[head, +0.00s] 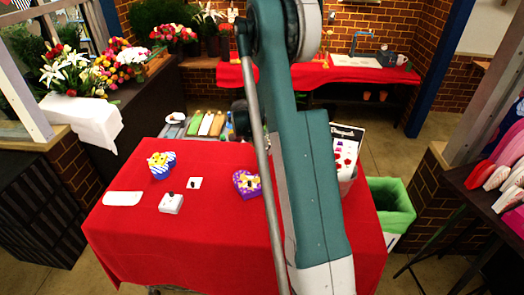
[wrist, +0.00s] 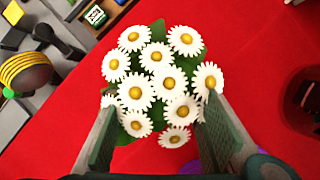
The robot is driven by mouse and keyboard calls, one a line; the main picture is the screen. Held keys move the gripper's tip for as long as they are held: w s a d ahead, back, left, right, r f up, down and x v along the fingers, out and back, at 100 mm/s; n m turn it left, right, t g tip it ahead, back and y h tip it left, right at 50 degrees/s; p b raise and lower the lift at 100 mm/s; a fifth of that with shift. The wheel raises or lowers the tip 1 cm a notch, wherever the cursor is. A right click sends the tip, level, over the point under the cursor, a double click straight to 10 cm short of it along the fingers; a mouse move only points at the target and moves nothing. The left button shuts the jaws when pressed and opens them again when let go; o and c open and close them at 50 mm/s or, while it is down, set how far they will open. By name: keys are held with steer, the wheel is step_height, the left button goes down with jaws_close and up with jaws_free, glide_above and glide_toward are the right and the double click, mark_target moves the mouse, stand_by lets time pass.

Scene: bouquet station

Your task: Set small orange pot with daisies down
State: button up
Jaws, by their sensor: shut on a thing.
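White daisies (wrist: 150,85) with yellow centres and green leaves fill the middle of the wrist view. My gripper (wrist: 158,125) has a finger on each side of them and is shut on the small orange pot with daisies. The pot itself is hidden under the blooms. The red cloth of the table (wrist: 250,45) lies below and around the flowers in the wrist view. I cannot tell whether the pot touches the cloth. In the head view my arm hides the gripper and the pot; the red table (head: 150,245) shows there.
On the table stand a blue box with yellow flowers (head: 160,170), a purple heart-shaped box (head: 246,184), a small white device (head: 171,203) and a white tray (head: 122,198). A dark round container (wrist: 302,100) is at the right in the wrist view. The table's front left is clear.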

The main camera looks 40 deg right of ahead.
steer(key=shift+f, duration=0.2)
steer(key=o, duration=1.1)
steer(key=shift+r, duration=0.25)
steer(key=shift+b+v, duration=0.3)
steer(key=shift+v, duration=5.65)
steer(key=shift+a+r, duration=0.1)
steer(key=shift+a, duration=0.05)
